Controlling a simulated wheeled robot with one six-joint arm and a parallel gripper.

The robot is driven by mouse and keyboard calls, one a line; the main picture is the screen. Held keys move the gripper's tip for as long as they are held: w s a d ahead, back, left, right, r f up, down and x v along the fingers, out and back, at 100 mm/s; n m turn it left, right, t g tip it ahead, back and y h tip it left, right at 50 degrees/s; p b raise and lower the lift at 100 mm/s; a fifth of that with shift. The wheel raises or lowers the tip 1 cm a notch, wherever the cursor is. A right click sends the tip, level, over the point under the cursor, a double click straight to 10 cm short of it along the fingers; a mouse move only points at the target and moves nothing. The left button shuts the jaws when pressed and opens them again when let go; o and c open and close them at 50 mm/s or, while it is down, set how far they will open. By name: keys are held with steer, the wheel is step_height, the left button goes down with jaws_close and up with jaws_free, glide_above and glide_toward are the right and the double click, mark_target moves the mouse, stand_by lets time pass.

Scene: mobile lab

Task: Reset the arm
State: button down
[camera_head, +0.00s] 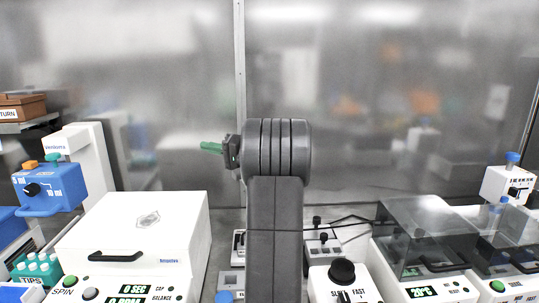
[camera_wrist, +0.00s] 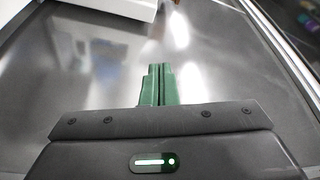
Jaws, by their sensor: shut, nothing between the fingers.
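My gripper (camera_head: 209,147) shows in the head view at the end of my dark grey arm, raised above the bench and pointing left. Its green fingers (camera_wrist: 161,84) show in the wrist view, pressed together with nothing between them. They hang over a bare grey surface and touch nothing that I can see. My arm stands upright in the middle of the head view and hides part of the bench behind it.
A white centrifuge (camera_head: 140,235) with a black handle is at the left, with a blue device (camera_head: 48,188) beyond it. Clear-lidded devices (camera_head: 425,235) are at the right. A black-knobbed device (camera_head: 342,272) is right of my arm. Metal panels stand behind.

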steer(key=shift+w+a+f+m+p, duration=0.1)
steer(key=shift+w+m+p, duration=0.6)
steer(key=shift+w+p, duration=0.9)
steer(key=shift+s+f, duration=0.1)
steer(key=shift+s, duration=0.2)
